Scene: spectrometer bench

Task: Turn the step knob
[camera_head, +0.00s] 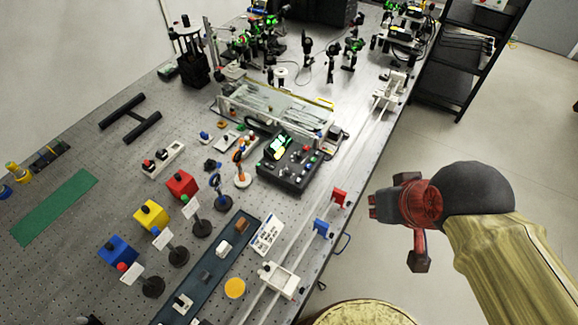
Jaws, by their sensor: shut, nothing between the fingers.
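A dark control box (288,162) stands near the middle of the bench, with a green-lit display (278,144) and several small coloured knobs or buttons on its top. I cannot tell which of these is the step knob at this size. My gripper (374,206) is shut and empty. It is off the bench's right edge, in the air over the floor, to the right of and nearer than the control box. It touches nothing.
Red, yellow and blue cubes (151,215) and labelled posts stand at the left front. A rail with a white carriage (280,279) and red (339,197) and blue blocks runs along the right edge. Optics crowd the back. A black shelf (465,60) stands right.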

